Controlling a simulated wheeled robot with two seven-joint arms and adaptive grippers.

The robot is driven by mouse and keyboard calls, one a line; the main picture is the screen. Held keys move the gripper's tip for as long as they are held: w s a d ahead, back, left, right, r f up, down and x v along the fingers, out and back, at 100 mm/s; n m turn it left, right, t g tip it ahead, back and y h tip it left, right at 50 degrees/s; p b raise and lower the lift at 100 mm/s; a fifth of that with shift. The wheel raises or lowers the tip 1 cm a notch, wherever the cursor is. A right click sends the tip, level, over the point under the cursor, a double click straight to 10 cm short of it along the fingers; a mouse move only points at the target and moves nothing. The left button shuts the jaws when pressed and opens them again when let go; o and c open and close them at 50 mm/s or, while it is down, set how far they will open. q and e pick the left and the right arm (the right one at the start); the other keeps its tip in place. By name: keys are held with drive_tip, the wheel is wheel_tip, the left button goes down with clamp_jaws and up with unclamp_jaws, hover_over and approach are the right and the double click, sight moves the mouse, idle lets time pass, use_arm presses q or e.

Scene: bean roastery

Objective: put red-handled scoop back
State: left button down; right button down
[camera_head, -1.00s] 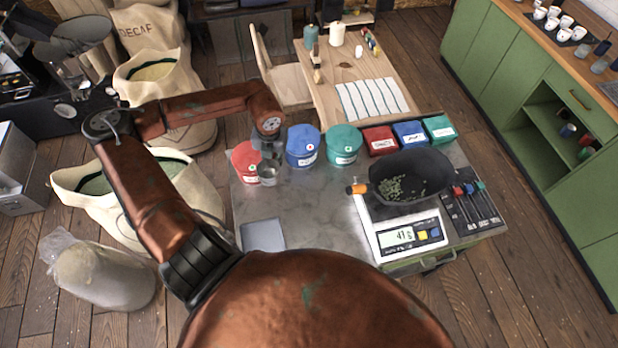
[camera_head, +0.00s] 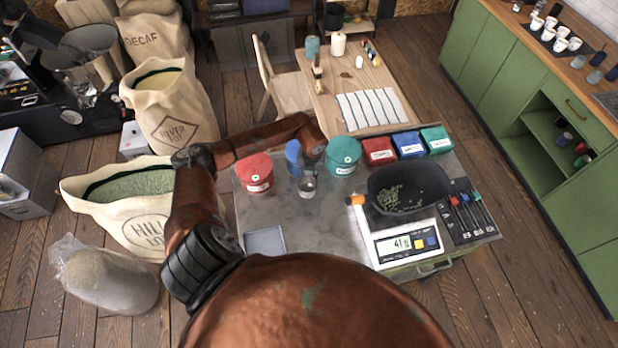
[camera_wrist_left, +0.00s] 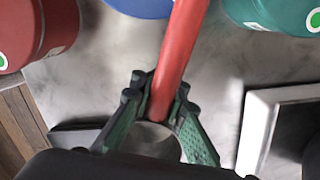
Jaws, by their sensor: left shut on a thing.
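The red-handled scoop is in my left gripper (camera_wrist_left: 152,100). Its red handle (camera_wrist_left: 183,45) runs up between the green fingers in the left wrist view, and part of its metal bowl (camera_wrist_left: 155,140) shows below them. In the head view the grey bowl (camera_head: 307,187) hangs over the metal table (camera_head: 320,235), in front of the blue canister (camera_head: 293,152). My left gripper (camera_head: 309,168) partly hides that canister. A red canister (camera_head: 255,177) stands to its left and a teal canister (camera_head: 343,160) to its right. My right gripper is out of view.
A scale (camera_head: 405,243) with a black pan of green beans (camera_head: 410,193) stands at the right. Beside it is a dark rack (camera_head: 470,222) with several coloured handles. Small red (camera_head: 379,152), blue (camera_head: 409,146) and green (camera_head: 436,141) boxes line the back. A grey square (camera_head: 265,241) lies front left.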

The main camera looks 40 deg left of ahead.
use_arm(q)
drive_tip(key=shift+f, duration=0.5)
drive_tip(key=shift+f, duration=0.1)
drive_tip(key=shift+f+b, duration=0.35)
drive_tip(key=shift+f, duration=0.05)
drive_tip(key=shift+f, duration=0.15)
drive_tip(key=c, duration=1.9)
unclamp_jaws()
drive_tip(key=shift+c, duration=0.2)
